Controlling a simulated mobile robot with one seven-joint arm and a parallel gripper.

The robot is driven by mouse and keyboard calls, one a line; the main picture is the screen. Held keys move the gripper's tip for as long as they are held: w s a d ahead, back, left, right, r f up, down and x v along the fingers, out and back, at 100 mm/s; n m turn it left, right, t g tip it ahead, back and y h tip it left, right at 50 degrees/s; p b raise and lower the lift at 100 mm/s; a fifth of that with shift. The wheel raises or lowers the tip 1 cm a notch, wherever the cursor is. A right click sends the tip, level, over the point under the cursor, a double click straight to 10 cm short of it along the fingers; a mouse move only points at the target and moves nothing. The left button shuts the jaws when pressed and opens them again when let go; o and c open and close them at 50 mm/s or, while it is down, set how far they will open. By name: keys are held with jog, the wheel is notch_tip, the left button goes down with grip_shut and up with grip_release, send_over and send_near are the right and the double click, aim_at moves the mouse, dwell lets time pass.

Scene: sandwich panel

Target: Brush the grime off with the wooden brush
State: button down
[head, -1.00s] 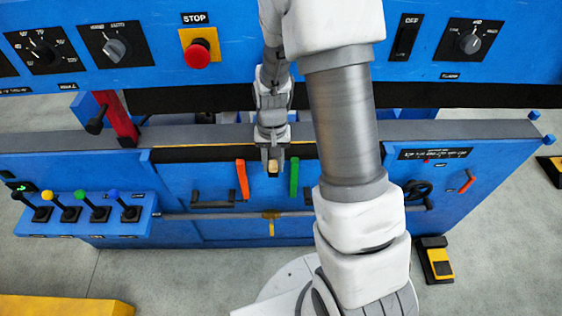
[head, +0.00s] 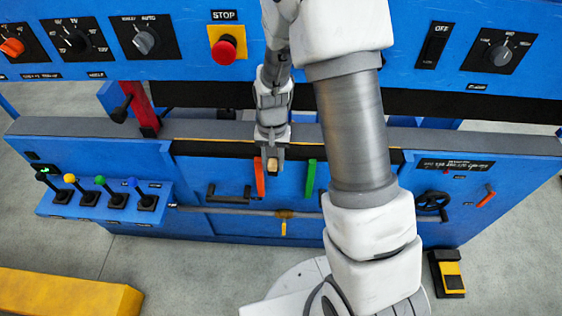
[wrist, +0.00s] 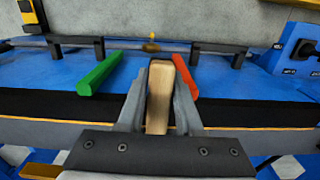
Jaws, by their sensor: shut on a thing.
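In the wrist view the wooden brush (wrist: 158,105) stands lengthwise between the two grey fingers of my gripper (wrist: 160,78). Its bristles do not show. I cannot make out any grime in either view.
The orange handle (head: 258,178) and green handle (head: 310,180) stick out close to the gripper. Several coloured levers (head: 100,198) stand on a shelf at left. A red stop button (head: 224,48) sits above. A yellow block (head: 70,295) lies on the floor.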

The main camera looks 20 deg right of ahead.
jog(key=shift+w+a+f, duration=0.1)
jog(key=shift+w+a, duration=0.05)
jog(key=shift+a, duration=0.55)
jog(key=shift+w+a, duration=0.2)
jog(key=shift+a, duration=0.5)
jog(key=shift+w+a, duration=0.25)
jog(key=shift+a, duration=0.4)
jog(key=shift+w+a, duration=0.2)
jog(key=shift+a, duration=0.5)
jog(key=shift+w+a, duration=0.1)
jog(key=shift+w+a+f+p, duration=0.15)
jog(key=shift+w+a, duration=0.15)
jog(key=shift+a, duration=0.7)
jog(key=shift+w+a+r+p, duration=0.15)
jog(key=shift+w+a, duration=0.1)
jog(key=shift+a, duration=0.7)
